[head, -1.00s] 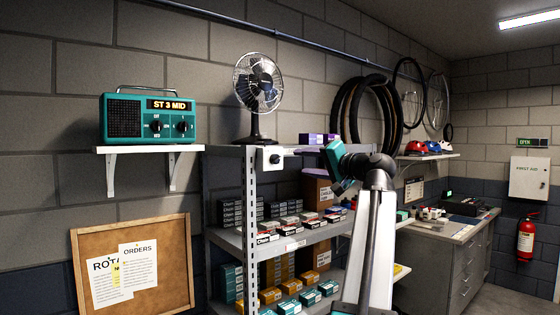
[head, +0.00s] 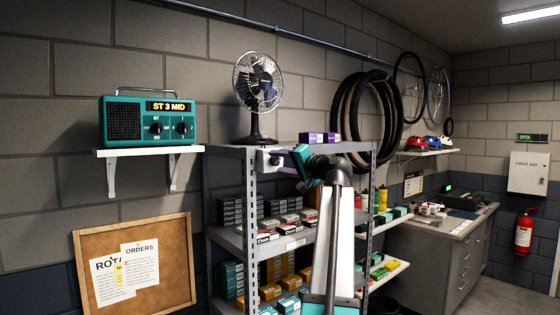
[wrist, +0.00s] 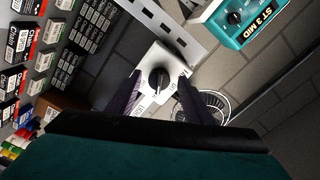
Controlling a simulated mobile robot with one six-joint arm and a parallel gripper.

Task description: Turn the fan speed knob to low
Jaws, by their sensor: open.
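The fan speed knob (wrist: 158,80) is black and sits on a white control box (wrist: 157,58), with small labels too small to read; its setting cannot be told. In the head view the box (head: 263,160) is on the shelf's front post below the fan (head: 258,84), and my gripper partly hides it. My gripper (head: 284,154) is open just right of the box. In the wrist view my gripper's dark fingers (wrist: 160,76) stand on either side of the knob. Whether they touch it cannot be told. The fan's wire cage (wrist: 212,103) shows behind the right finger.
A teal radio (head: 150,121) reading "ST 3 MID" stands on a wall shelf to the left. The metal shelf unit (head: 252,215) holds several boxed parts below the knob.

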